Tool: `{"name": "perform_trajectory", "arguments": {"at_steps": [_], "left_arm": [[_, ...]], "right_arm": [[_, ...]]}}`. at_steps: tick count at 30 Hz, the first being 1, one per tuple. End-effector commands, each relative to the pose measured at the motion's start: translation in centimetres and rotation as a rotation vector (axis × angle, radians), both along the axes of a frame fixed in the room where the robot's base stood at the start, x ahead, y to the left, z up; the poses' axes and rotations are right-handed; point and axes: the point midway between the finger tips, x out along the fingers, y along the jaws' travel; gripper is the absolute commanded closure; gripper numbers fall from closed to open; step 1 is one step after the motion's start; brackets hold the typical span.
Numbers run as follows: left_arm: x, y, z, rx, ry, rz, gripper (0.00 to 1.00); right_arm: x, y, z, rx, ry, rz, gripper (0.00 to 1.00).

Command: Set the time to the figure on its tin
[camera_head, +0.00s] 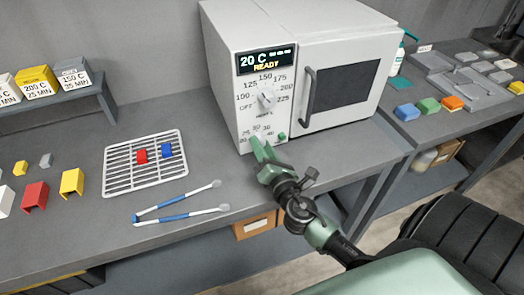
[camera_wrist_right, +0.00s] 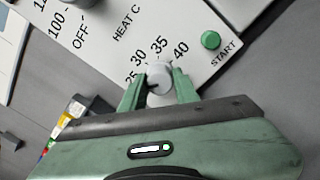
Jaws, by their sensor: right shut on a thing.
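The white oven (camera_head: 222,75) stands at the back of the bench, and its display (camera_head: 266,60) reads 20 C READY. My right gripper (camera_head: 257,145) is at the lower part of its panel. In the right wrist view, the gripper (camera_wrist_right: 159,88) is shut on the time dial (camera_wrist_right: 159,76), with one finger on each side. Figures 25, 30, 35 and 40 run around the dial; its pointer setting is unclear. A yellow tin (camera_head: 38,85) reads 200 C 25 MIN, and a grey tin (camera_head: 74,77) reads 150 C 35 MIN. My left gripper is out of view.
The heat dial (camera_head: 266,97) is above the time dial, and the green start button (camera_head: 282,137) is to its right. A wire rack (camera_head: 120,170) holds a red piece (camera_head: 142,156) and a blue piece (camera_head: 166,150).

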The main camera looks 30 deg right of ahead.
Motion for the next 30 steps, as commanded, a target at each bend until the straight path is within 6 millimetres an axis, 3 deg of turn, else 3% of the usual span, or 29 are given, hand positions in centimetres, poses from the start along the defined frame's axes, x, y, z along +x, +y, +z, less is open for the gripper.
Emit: {"name": "perform_trajectory", "arguments": {"at_steps": [12, 30], "left_arm": [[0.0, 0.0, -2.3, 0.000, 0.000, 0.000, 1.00], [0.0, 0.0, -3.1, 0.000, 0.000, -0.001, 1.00]], "right_arm": [[0.0, 0.0, -0.2, 0.388, -0.095, -0.001, 1.00], [0.0, 0.1, 0.0, 0.862, -0.208, 0.000, 1.00]]}}
